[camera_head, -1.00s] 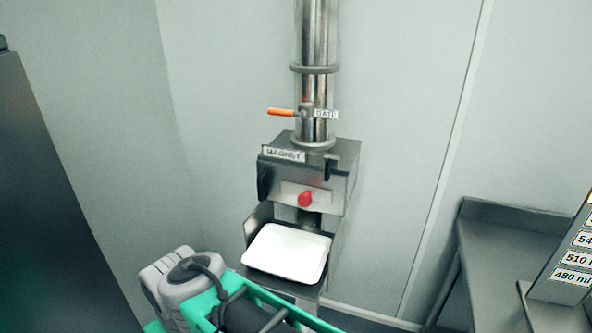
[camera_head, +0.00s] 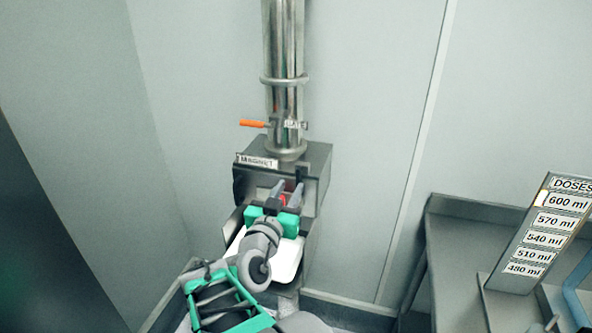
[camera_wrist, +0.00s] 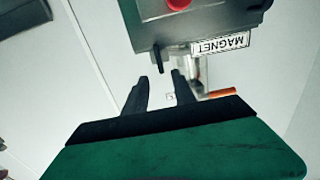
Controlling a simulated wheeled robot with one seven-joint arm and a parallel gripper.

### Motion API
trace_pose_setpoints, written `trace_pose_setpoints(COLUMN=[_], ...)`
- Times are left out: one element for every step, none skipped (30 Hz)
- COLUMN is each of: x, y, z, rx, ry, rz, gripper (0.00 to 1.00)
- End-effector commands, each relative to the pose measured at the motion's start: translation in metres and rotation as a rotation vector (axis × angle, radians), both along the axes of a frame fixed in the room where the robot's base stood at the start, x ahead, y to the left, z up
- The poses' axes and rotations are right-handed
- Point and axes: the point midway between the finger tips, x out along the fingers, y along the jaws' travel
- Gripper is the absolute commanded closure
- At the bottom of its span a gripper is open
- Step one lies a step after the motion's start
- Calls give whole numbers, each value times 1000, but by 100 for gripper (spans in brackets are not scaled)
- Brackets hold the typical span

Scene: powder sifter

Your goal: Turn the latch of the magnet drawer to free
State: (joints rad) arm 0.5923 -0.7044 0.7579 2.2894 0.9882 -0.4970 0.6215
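The magnet drawer is in the front of a grey metal box (camera_head: 315,160) labelled MAGNET, at the foot of a steel pipe. Its red latch (camera_head: 283,201) shows between my fingers in the head view, partly hidden by them. In the wrist view the red latch (camera_wrist: 178,3) is cut off by the top edge. My gripper (camera_head: 288,188) is in front of the box face with its two dark fingers apart.
A white tray (camera_head: 289,262) sits below the box, partly hidden by my arm. An orange-handled valve (camera_head: 252,124) is on the pipe above. A metal table (camera_head: 470,212) with a DOSES board (camera_head: 545,240) stands at right. The wall right of the box is clear.

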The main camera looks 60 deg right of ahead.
Motion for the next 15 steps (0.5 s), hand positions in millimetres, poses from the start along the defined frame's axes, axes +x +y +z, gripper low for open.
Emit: trace_pose_setpoints(x=[0, -1, 1, 3, 3, 4, 6, 7, 8, 9, 9, 10, 10, 11, 11], y=[-9, -15, -23, -29, -35, -42, -47, -51, -56, -59, -61, -64, -65, -65, -66], z=[2, 2, 2, 2, 2, 2, 2, 2, 1, 1, 0, 0, -1, -1, -1], rx=[3, 4, 4, 6, 6, 5, 5, 6, 4, 5, 5, 5, 4, 4, 3], ry=[2, 3, 3, 3, 3, 2, 3, 2, 2, 2, 1, 1, 1, 1, 0], rz=[-5, -7, -7, -5, -6, -5, -4, -3, -1, -2, -1, 0, 1, 2, 2], gripper=[68, 68, 68, 68, 68, 68, 68, 68, 68, 68, 68, 68, 68, 68, 68])
